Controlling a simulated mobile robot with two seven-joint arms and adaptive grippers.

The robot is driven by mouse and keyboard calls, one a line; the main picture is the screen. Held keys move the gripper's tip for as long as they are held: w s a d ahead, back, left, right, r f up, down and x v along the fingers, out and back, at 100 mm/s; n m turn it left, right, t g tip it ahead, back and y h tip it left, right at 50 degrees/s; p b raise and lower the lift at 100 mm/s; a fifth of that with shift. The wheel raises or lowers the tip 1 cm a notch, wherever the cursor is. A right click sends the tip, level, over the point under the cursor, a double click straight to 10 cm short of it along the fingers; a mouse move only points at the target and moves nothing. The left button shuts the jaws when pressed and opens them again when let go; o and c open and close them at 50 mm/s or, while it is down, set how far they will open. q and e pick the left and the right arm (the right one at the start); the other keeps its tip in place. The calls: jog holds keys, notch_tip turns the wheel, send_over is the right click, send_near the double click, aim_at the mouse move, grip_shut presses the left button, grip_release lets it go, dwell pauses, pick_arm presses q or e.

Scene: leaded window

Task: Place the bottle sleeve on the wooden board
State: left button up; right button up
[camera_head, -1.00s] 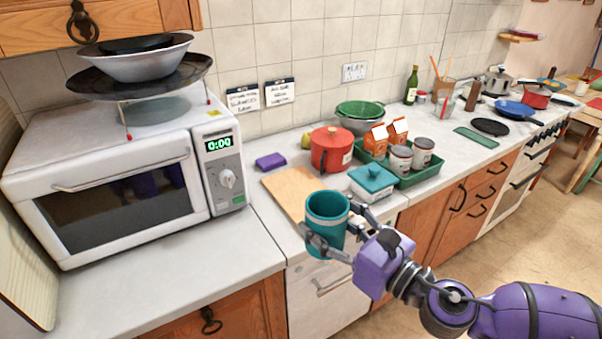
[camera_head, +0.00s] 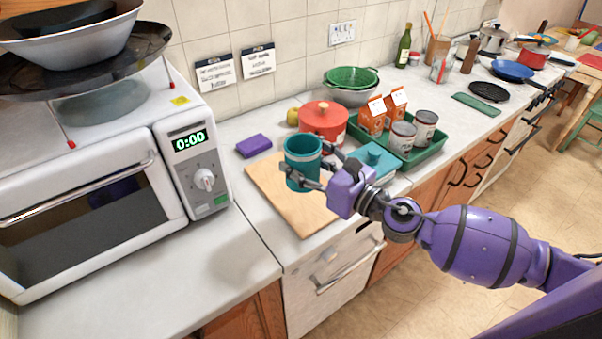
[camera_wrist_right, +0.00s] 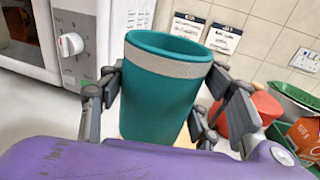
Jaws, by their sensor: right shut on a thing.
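The bottle sleeve is a teal open-topped cylinder (camera_head: 301,163) with a grey band near its rim. My right gripper (camera_head: 312,172) is shut on it, with a finger on either side, and holds it upright. In the right wrist view the sleeve (camera_wrist_right: 160,98) stands between the two dark fingers (camera_wrist_right: 165,105). The wooden board (camera_head: 290,207) is a pale flat board on the counter, and the sleeve shows over its upper part. I cannot tell whether the sleeve's base touches the board. My left gripper is not in view.
A white microwave (camera_head: 85,195) stands left of the board. A purple block (camera_head: 253,145), a red pot (camera_head: 323,122) and a teal-lidded box (camera_head: 374,160) are close around the board. A green tray (camera_head: 425,152) holds cartons and cans. The board's lower part is clear.

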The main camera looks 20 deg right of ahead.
jog(key=w+f, duration=0.2)
jog(key=f, duration=0.1)
jog(key=shift+w+d, duration=0.3)
jog(key=shift+w, duration=0.05)
jog(key=w+f+b, duration=0.1)
jog(key=f, duration=0.1)
jog(key=f+b, duration=0.1)
jog(key=f, duration=0.1)
jog(key=w+f+b, duration=0.1)
jog(key=f, duration=0.1)
jog(key=shift+w+d+f+b, duration=0.1)
jog(key=shift+w+d+b, duration=0.25)
jog(key=shift+f, duration=0.25)
jog(key=shift+r, duration=0.25)
jog(key=shift+f+b, duration=0.3)
jog(key=o, duration=0.9)
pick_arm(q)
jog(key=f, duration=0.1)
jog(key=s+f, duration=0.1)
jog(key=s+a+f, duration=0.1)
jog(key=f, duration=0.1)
pick_arm(e)
jog(key=shift+o, duration=1.3)
jog(key=shift+r, duration=0.1)
